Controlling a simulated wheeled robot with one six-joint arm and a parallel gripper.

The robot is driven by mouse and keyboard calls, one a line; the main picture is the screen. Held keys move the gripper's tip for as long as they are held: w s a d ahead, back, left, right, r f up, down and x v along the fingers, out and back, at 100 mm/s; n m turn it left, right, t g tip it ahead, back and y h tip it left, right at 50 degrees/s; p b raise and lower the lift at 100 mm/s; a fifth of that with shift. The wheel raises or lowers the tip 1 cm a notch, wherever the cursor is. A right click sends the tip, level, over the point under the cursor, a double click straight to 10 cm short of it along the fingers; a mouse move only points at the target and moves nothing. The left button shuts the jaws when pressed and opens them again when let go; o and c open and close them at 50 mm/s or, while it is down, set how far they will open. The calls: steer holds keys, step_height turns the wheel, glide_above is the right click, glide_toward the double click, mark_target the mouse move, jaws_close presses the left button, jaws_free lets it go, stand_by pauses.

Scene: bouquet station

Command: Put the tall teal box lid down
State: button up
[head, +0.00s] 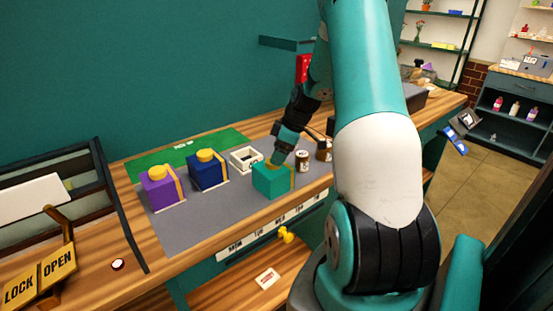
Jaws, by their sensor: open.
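The teal box (269,182) stands on the grey mat (190,231), with a yellow strip at its right side. My gripper (277,161) is open, pointing down right at the top of the teal box. The gripper covers part of the box's top, so I cannot tell whether the fingers touch it. I cannot make out a separate lid edge at this size, and any knob on top is mostly hidden.
A purple box (162,194) and a blue box (208,174), both yellow-knobbed, stand to the left. A white open container (246,157) is behind the teal box. Small brown jars (302,161) stand close on its right. The mat's front left is clear.

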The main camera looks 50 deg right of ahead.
steer(key=b+v, duration=0.1)
steer(key=v, duration=0.9)
steer(key=w+a+r+g+y, duration=0.1)
steer(key=a+r, duration=0.2)
steer(key=a, duration=1.1)
steer(key=a+r+g, duration=0.1)
steer(key=a+r, duration=0.1)
steer(key=a, duration=1.2)
steer(key=s+a+g, duration=0.1)
steer(key=s+a, duration=1.5)
steer(key=s, duration=0.1)
steer(key=shift+a+r+n+g+y, duration=0.2)
steer(key=shift+r+n+g+y, duration=0.1)
steer(key=shift+g+y, duration=0.1)
steer(key=shift+c, duration=0.3)
